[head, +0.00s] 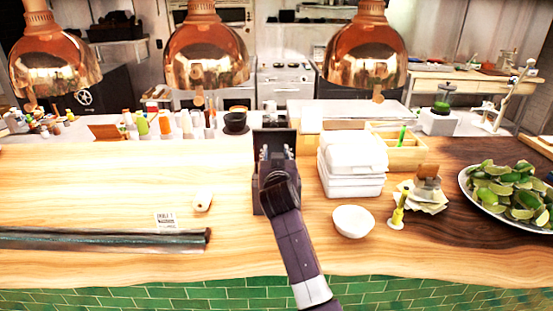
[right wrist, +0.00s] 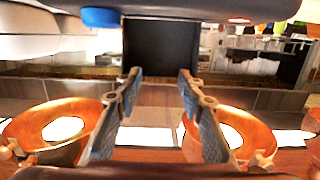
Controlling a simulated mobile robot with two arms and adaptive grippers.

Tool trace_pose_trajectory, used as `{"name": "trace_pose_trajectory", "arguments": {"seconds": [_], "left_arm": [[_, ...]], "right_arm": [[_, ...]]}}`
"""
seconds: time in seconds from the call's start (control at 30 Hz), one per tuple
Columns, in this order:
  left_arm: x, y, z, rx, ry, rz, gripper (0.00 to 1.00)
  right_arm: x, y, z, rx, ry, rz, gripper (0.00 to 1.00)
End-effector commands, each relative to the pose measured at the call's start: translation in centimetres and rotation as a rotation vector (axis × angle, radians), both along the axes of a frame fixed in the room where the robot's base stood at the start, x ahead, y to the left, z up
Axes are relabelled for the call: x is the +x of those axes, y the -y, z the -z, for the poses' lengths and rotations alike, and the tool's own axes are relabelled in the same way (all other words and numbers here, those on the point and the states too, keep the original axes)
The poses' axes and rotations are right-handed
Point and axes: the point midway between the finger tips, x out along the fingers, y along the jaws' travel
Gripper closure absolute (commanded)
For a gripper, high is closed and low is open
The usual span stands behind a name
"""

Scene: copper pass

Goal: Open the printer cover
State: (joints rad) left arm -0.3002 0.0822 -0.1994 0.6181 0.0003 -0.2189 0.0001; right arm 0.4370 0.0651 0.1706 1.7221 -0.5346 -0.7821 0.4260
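The printer (head: 262,200) is a small dark box on the wooden counter, left of the white takeout boxes. A dark flat panel (head: 275,134) stands up at its back and looks like the raised cover; its exact angle is hard to tell. My right gripper (head: 276,154) is over the printer, in front of that panel, and its arm hides much of the body. In the right wrist view, which looks upside down, the fingers (right wrist: 158,78) are apart with nothing between them. The dark panel (right wrist: 160,45) shows beyond the fingertips; contact cannot be told. My left gripper is out of view.
White takeout boxes (head: 352,165) stand close right of the printer, with a white bowl (head: 353,221) in front. A lime platter (head: 508,208) is far right. Copper lamps (head: 206,55) hang above. A wrapped dark roll (head: 100,238) lies left; counter between is mostly clear.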

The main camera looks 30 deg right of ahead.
Motion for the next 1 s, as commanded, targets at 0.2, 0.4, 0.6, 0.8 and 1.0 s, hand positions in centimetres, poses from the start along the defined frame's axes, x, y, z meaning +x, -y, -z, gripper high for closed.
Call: {"name": "trace_pose_trajectory", "arguments": {"seconds": [0.2,0.4,0.6,0.8,1.0], "left_arm": [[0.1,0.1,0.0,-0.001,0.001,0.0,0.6],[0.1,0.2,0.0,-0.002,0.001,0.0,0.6],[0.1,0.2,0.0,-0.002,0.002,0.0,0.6],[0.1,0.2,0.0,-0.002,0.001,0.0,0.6],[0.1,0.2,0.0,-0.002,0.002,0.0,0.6]], "right_arm": [[-2.6,-1.7,-0.2,0.002,0.0,-0.002,0.65],[-5.9,-3.7,-0.7,0.002,0.001,-0.002,0.65],[-8.5,-5.3,-1.1,0.001,0.001,-0.002,0.65],[-9.7,-5.9,-1.3,-0.001,0.001,0.001,0.65],[-9.8,-6.0,-1.3,-0.001,0.0,0.0,0.65]]}}
